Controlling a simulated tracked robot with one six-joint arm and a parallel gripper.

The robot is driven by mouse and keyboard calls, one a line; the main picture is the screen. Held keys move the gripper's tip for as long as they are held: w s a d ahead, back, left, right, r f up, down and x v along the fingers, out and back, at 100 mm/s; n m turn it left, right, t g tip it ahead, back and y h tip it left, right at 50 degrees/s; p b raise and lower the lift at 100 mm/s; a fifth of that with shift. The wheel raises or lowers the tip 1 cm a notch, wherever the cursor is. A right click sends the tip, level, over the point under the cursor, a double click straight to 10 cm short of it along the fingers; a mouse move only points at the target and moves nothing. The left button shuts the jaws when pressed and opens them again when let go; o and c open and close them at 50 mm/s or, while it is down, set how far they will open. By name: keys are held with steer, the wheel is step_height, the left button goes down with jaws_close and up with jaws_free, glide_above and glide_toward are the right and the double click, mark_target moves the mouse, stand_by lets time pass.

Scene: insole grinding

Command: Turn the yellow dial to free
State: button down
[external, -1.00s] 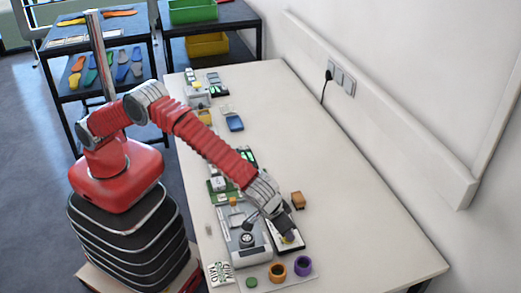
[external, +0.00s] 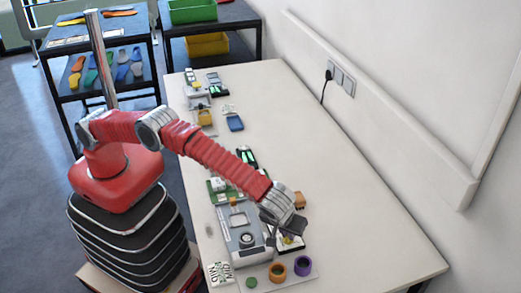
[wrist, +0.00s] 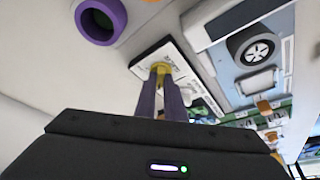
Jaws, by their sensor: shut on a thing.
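The yellow dial (wrist: 160,68) sits on a white labelled plate (wrist: 146,55) on a dark-edged box. My gripper (wrist: 161,78) is shut on the dial, its two fingers on either side of it in the wrist view. The fingers hide much of the dial, and I cannot read its pointer or the free mark. In the external view the labelled box (external: 291,249) shows under my wrist, at the near end of the bench, with some yellow on it.
An orange ring (external: 277,272) and a purple ring (external: 303,265) lie in front. A small brown block (external: 299,200) is behind. The bench's right side is clear.

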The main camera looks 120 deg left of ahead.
steer(key=shift+d, duration=0.1)
steer(key=c, duration=1.8)
jaws_free()
steer(key=shift+c, duration=0.2)
steer(key=shift+r, duration=0.1)
steer(key=v, duration=1.3)
steer(key=shift+r, duration=0.2)
steer(key=shift+w+m, duration=0.1)
steer(key=shift+m, duration=0.2)
